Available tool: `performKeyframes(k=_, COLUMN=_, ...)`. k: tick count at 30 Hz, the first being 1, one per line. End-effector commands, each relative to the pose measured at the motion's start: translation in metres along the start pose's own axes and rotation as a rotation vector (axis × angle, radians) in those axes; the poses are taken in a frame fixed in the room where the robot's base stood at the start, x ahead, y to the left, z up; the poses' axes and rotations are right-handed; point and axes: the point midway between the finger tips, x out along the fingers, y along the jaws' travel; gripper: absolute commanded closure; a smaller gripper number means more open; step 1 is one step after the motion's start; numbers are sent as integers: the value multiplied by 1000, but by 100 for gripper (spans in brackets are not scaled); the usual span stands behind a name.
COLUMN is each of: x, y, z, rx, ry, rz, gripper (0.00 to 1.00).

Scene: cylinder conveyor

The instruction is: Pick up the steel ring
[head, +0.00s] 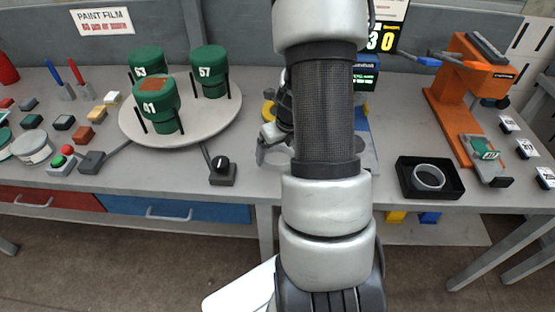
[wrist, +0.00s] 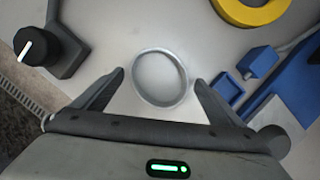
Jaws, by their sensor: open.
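A steel ring (wrist: 184,92) with a thin silver rim lies on the grey bench in the wrist view. My gripper (wrist: 159,78) is open, with one finger on each side of the ring and gaps between them. I cannot tell how high the fingertips are above the bench. In the head view my gripper (head: 272,151) is low over the bench, partly hidden behind my arm, and the ring there is not clearly visible. A second silver ring (head: 429,187) sits in a black tray (head: 407,188) to the right.
A black knob box (head: 222,178) stands left of my gripper. A yellow ring (wrist: 250,14) and a blue fixture (wrist: 284,98) are close on the right. A round turntable (head: 205,118) holds green cylinders at left. An orange press (head: 452,95) stands at right.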

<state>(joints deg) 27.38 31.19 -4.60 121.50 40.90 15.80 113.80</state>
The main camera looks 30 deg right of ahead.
Motion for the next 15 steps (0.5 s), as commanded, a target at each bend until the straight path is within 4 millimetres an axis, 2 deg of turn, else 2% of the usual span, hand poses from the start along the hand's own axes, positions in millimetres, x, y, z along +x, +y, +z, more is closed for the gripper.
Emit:
performKeyframes(k=3, x=7, y=0, z=1, rx=-1, ry=-1, rz=1, gripper=9)
performKeyframes(k=9, x=7, y=0, z=1, rx=-1, ry=-1, rz=1, gripper=9)
performKeyframes(k=15, x=7, y=0, z=1, rx=-1, ry=-1, rz=1, gripper=43)
